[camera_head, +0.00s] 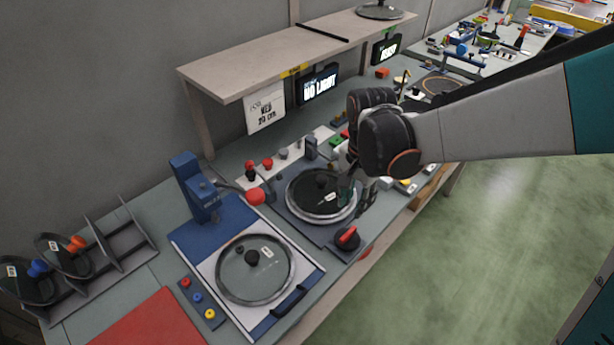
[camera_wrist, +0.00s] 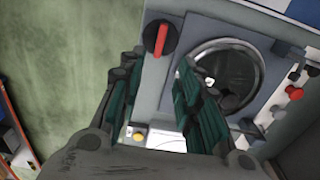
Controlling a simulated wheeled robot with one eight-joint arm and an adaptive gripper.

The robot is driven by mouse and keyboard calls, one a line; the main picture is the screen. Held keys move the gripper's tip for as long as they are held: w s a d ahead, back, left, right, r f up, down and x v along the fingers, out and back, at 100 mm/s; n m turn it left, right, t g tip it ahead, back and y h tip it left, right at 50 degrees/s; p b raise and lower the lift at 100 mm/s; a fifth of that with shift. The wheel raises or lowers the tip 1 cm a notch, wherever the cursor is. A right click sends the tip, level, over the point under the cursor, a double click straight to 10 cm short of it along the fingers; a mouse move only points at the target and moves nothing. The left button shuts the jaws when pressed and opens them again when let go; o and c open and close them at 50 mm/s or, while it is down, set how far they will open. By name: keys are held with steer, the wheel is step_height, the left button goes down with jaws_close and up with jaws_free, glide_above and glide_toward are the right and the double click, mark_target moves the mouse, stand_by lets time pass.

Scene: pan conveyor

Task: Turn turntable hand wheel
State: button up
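The knob also shows in the wrist view (camera_wrist: 160,38), just beyond my fingers. My gripper (camera_head: 352,192) points down over the turntable's right edge and partly hides it. In the wrist view my gripper (camera_wrist: 158,95) has its two green-padded fingers well apart, with nothing between them. It is apart from the red-barred knob.
Left of the turntable is a blue station (camera_head: 199,195) with another glass lid (camera_head: 254,270) and a button strip (camera_head: 197,298). A lid rack (camera_head: 118,240) stands far left. A shelf (camera_head: 250,75) overhangs the bench. The green floor in front is clear.

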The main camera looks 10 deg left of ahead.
mark_target(348, 233)
step_height(348, 233, down, 13)
steer(key=b, duration=0.4)
steer(key=shift+f, duration=0.15)
jaws_close()
